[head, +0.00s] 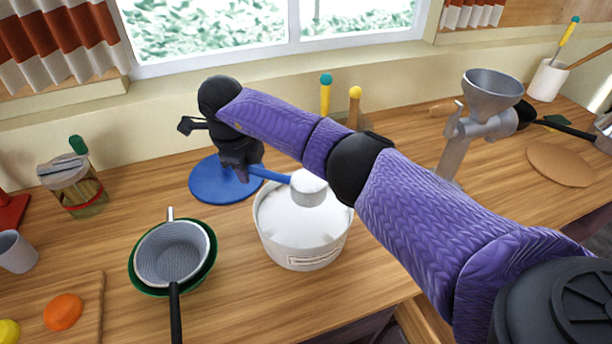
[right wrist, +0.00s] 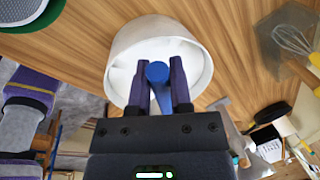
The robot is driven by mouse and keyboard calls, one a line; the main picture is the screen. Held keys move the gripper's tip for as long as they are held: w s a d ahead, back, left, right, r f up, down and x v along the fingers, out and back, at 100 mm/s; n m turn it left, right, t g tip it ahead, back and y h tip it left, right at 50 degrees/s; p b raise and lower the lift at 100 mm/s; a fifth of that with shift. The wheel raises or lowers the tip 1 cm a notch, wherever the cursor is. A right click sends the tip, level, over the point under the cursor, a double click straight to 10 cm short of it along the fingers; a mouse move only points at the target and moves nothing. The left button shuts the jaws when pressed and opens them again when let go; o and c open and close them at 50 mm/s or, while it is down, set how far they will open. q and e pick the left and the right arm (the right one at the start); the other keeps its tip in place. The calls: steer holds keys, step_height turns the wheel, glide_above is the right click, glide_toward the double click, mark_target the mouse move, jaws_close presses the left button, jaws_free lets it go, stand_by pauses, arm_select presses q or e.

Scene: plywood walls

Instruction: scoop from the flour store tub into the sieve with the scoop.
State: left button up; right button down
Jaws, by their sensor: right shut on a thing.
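My right gripper (head: 240,172) is shut on the blue handle of the scoop (head: 272,174). The handle's blue end shows between the fingers in the right wrist view (right wrist: 157,72). The sieve (head: 172,254) is grey mesh with a black handle toward the front edge. It rests in a green bowl (head: 136,272), left of the tub. My left gripper is not in view.
A blue disc (head: 205,182) lies behind the tub, below my right gripper. A jar (head: 75,186) and a board with an orange fruit (head: 63,312) are at the left. A grey grinder (head: 478,125) stands at the right. Wood between tub and bowl is clear.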

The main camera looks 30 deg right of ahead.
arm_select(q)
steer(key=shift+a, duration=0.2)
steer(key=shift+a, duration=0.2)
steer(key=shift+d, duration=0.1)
